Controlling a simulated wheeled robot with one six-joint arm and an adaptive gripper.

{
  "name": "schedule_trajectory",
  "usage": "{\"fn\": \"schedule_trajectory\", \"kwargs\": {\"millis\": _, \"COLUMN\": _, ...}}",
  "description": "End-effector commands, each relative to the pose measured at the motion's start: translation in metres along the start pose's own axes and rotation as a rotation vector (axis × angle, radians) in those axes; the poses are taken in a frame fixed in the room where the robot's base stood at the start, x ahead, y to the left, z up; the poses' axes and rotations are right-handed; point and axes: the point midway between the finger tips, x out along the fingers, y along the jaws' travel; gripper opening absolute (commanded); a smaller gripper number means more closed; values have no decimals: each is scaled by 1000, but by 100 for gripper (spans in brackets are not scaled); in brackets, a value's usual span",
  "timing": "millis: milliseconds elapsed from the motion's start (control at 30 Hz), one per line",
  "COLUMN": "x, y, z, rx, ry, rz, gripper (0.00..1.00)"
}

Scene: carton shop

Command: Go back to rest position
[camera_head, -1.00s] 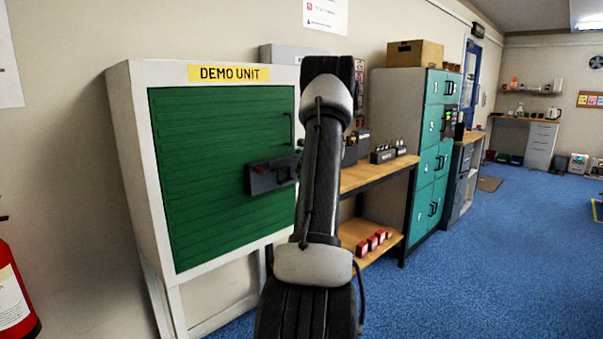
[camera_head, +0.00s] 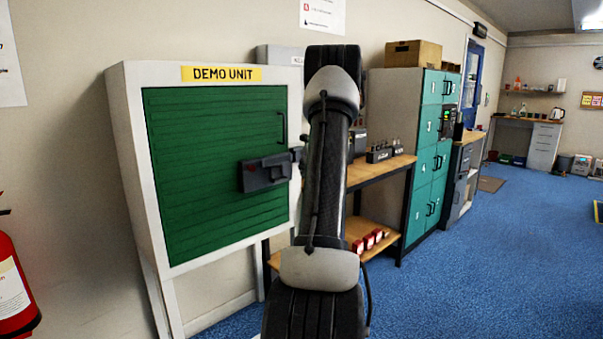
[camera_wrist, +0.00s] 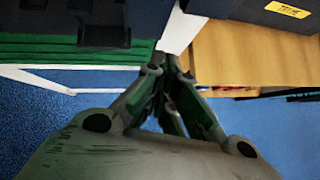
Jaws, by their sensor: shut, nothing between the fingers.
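My gripper (camera_wrist: 165,90) shows in the wrist view with its fingers closed together and nothing between them. It is near the right edge of the green shutter door (camera_wrist: 70,55) of the demo unit; I cannot tell the exact gap. In the head view my arm stands upright in the middle and hides the gripper. The demo unit (camera_head: 125,150) is a white cabinet on legs, left of my arm. Its green door (camera_head: 200,200) looks closed, with a dark latch box (camera_head: 265,174) at its right side.
A wooden workbench (camera_head: 378,172) with dark blocks on top and red items below stands behind my arm to the right. Teal lockers (camera_head: 428,150) stand beyond it. A red fire extinguisher (camera_head: 14,285) is at the far left. Blue floor (camera_head: 500,270) on the right is clear.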

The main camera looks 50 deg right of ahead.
Motion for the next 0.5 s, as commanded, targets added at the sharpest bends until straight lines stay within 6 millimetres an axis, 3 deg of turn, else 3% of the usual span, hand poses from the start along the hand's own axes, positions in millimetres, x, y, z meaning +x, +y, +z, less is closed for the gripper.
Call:
{"fn": "schedule_trajectory", "kwargs": {"millis": 300, "x": -47, "y": -9, "z": 0, "rx": 1, "ry": -1, "rz": -2, "gripper": 0}}
{"fn": "schedule_trajectory", "kwargs": {"millis": 500, "x": -66, "y": -12, "z": 0, "rx": 1, "ry": 1, "rz": 0, "gripper": 0}}
